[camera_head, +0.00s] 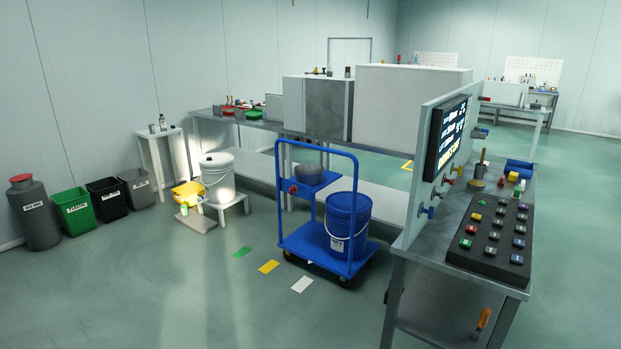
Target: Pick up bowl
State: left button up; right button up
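A grey round vessel that looks like a bowl (309,175) sits on the upper blue part of a blue trolley (308,238). A red thing shows at its left side. Small green and red round items (254,114) lie on the long grey bench farther back; they are too small to tell whether any is a bowl. Neither of my grippers shows in the head view.
A blue bucket (347,222) stands on the trolley's deck. A console table (454,280) with a button panel and screen stands at the right. Bins (75,211) and a white bucket (217,176) line the left. The floor in front is clear.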

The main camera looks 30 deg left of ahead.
aim_at(309, 173)
jog(key=i+j+u, duration=0.75)
jog(key=i, duration=0.3)
jog(key=i+j+u, duration=0.15)
jog(key=i+u, duration=0.25)
jog(key=i, duration=0.15)
jog(key=i+u, duration=0.35)
jog(key=i, duration=0.25)
jog(key=i+z, duration=0.1)
jog(key=i, duration=0.9)
jog(key=i+j, duration=0.2)
jog(key=i, duration=0.75)
jog(key=l+z, duration=0.05)
